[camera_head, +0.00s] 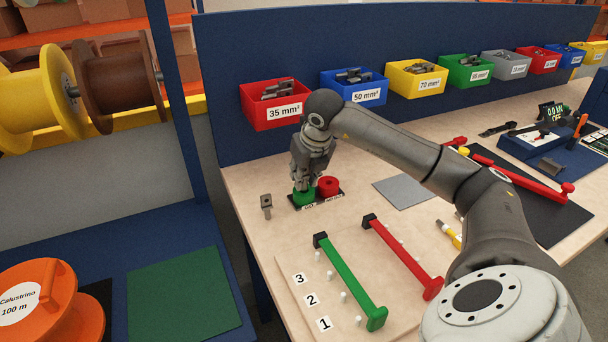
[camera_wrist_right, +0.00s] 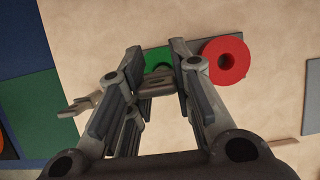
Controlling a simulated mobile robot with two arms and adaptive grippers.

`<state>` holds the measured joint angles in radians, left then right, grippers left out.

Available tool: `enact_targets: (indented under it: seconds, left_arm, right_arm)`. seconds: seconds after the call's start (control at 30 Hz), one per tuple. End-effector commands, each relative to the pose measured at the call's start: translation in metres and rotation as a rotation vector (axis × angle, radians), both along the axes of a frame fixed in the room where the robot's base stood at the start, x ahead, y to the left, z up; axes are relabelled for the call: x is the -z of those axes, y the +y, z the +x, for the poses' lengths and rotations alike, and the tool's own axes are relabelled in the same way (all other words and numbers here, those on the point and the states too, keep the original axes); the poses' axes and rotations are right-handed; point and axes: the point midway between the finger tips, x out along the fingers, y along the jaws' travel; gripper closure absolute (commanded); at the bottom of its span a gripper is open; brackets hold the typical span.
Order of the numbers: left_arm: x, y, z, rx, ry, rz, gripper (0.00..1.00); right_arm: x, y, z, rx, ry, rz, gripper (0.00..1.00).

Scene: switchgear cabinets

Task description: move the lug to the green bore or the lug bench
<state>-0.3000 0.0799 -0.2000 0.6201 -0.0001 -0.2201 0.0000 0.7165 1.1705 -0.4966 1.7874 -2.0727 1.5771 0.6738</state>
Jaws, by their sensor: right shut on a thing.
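My right gripper (camera_head: 308,180) points down just above the green bore (camera_head: 304,198). In the right wrist view my right gripper (camera_wrist_right: 158,68) is shut on a grey lug (camera_wrist_right: 156,84), which lies between the fingertips over the green bore (camera_wrist_right: 157,66). The fingers hide most of this lug in the head view, and I cannot tell whether it touches the bore. My left gripper is out of view.
A red bore (camera_head: 329,185) sits right beside the green one. In front are a green rail (camera_head: 349,283), a red rail (camera_head: 402,258) and short white pegs numbered 1 to 3. Several labelled bins, such as the red one (camera_head: 277,105), line the blue back panel (camera_head: 240,50).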

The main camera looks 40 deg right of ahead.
Motion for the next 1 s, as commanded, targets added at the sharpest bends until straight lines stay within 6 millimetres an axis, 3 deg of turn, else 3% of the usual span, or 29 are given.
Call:
enact_targets:
  seconds: [0.7, 1.0]
  left_arm:
    - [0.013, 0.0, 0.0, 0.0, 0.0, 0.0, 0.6]
    - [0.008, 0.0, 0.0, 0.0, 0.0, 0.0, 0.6]
  right_arm:
    - [0.015, 0.0, 0.0, 0.0, 0.0, 0.0, 1.0]
    - [0.009, 0.0, 0.0, 0.0, 0.0, 0.0, 1.0]
